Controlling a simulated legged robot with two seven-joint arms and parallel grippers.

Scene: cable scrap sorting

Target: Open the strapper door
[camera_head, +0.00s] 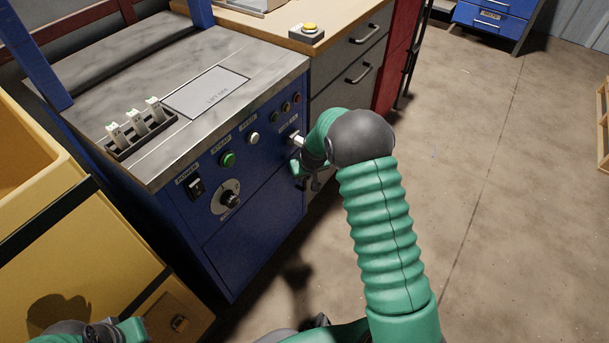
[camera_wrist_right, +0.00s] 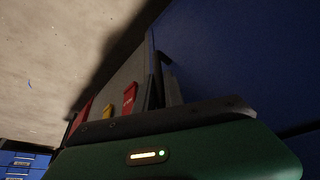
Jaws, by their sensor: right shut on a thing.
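The strapper (camera_head: 180,205) is the blue machine with a grey metal top. Its door (camera_head: 255,235) is the blue lower front panel, which looks flush with the body, so closed. My right gripper (camera_head: 308,184) is at the door's upper right edge, shut on the dark door handle, partly hidden by my green arm. In the right wrist view, a blue panel (camera_wrist_right: 235,55) fills the right side, with a dark bar (camera_wrist_right: 158,75) beside it.
The strapper's control panel (camera_head: 240,150) has a power switch, a knob and several buttons. A wooden-topped drawer bench (camera_head: 345,70) stands behind.

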